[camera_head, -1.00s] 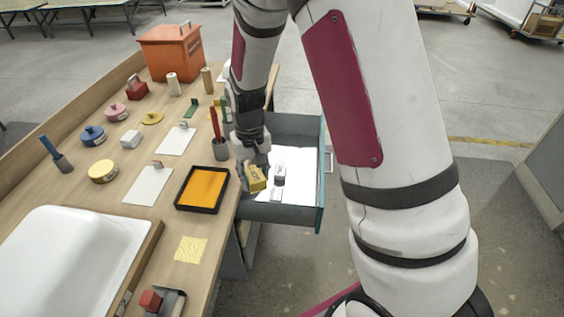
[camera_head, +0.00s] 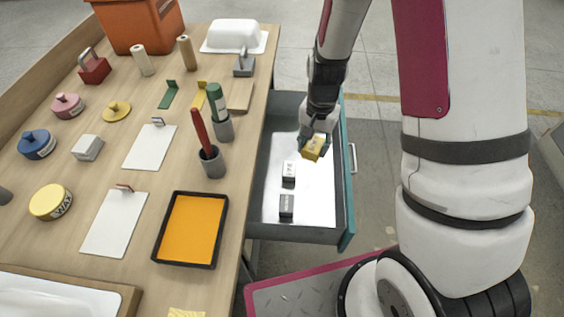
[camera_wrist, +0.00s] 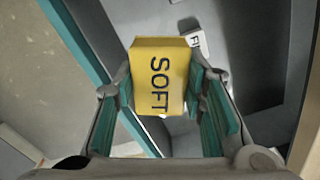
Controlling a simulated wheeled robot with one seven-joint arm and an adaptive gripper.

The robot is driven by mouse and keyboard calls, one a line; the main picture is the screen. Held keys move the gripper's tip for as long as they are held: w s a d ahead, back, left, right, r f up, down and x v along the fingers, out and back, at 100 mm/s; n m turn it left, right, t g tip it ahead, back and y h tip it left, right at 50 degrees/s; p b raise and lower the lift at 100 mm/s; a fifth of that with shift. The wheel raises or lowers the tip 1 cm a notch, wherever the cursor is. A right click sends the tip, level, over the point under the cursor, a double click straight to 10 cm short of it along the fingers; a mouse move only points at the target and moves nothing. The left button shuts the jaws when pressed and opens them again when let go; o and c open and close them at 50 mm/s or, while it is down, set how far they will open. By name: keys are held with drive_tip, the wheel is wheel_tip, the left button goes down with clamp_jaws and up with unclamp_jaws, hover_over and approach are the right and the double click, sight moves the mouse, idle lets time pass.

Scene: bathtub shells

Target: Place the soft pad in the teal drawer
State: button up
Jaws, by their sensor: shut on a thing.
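The soft pad (camera_head: 313,148) is a yellow block, marked "SOFT" in the wrist view (camera_wrist: 160,78). My gripper (camera_head: 314,140) is shut on it, with the teal-lined fingers on both sides of the pad in the wrist view (camera_wrist: 170,105). The open teal drawer (camera_head: 347,185) juts from the right side of the workbench. The pad is over the drawer's right part, seemingly above its white floor; the exact height is hard to tell.
The drawer floor right of the two blocks looks clear.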

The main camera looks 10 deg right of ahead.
drive_tip(key=f+m+b, duration=0.1)
drive_tip(key=f+b, duration=0.2)
drive_tip(key=f, duration=0.2)
drive_tip(key=f+m+b, duration=0.2)
drive_tip(key=f+b, duration=0.1)
drive_tip(key=f, duration=0.2)
drive_tip(key=d+f+m+b, duration=0.1)
drive_tip(key=f+b, duration=0.2)
drive_tip(key=f, duration=0.2)
drive_tip(key=shift+s+d+f+m, duration=0.1)
drive_tip(key=shift+s+f+m, duration=0.05)
drive_tip(key=shift+m, duration=0.15)
drive_tip(key=shift+f, duration=0.15)
drive_tip(key=b, duration=0.3)
hover_over(296, 155)
drive_tip(key=shift+f, duration=0.7)
drive_tip(key=shift+f+b, duration=0.4)
drive_tip(key=shift+f, duration=1.35)
drive_tip(key=shift+f, duration=0.1)
drive_tip(key=o, duration=1)
drive_tip(key=shift+o, duration=0.2)
wheel_tip(296, 155, up, 12)
drive_tip(key=p, duration=0.3)
drive_tip(key=shift+r, duration=0.2)
